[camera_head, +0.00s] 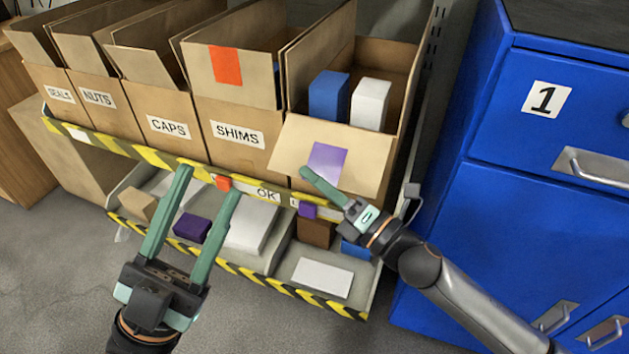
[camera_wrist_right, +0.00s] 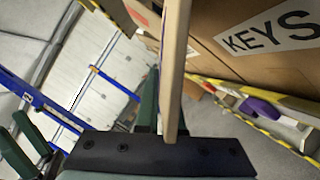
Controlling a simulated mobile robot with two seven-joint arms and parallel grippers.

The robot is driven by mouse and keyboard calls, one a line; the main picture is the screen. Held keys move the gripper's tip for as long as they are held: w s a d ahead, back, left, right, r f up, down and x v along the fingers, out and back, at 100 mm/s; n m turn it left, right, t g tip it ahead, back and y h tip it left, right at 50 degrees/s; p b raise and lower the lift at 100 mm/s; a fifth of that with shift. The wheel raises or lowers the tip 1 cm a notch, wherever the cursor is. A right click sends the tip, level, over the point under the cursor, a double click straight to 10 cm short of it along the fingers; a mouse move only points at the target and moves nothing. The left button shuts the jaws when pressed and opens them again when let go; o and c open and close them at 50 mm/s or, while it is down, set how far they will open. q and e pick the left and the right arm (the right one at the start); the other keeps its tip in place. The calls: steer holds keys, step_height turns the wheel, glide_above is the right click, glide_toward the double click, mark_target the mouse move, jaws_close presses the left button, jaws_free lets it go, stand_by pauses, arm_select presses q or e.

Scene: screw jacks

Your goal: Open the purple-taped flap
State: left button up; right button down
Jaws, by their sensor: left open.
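The purple-taped flap (camera_head: 365,160) belongs to the open box at the right end of the row. It is folded outward and slopes down over the box front, with the purple tape (camera_head: 327,163) facing up. My right gripper (camera_head: 315,182) is at the flap's lower edge. One green finger lies over the flap; the other is hidden in the head view. In the right wrist view the flap (camera_wrist_right: 175,80) shows edge-on between the close-set fingers, beside the box labelled KEYS (camera_wrist_right: 270,32). My left gripper (camera_head: 208,182) is open and empty, in front of the shelf.
Boxes labelled NUTS (camera_head: 98,98), CAPS (camera_head: 168,125) and SHIMS (camera_head: 237,134) stand to the left. Blue (camera_head: 328,97) and white (camera_head: 370,103) blocks are inside the right box. Below is a tray rail (camera_head: 290,287) with small items. A blue cabinet (camera_head: 500,200) stands close at the right.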

steer(key=shift+w+d, duration=0.1)
steer(key=shift+w, duration=0.05)
steer(key=c, duration=1)
jaws_free()
steer(key=shift+c, duration=0.2)
steer(key=v, duration=1.2)
steer(key=shift+s, duration=0.25)
steer(key=shift+d, duration=0.1)
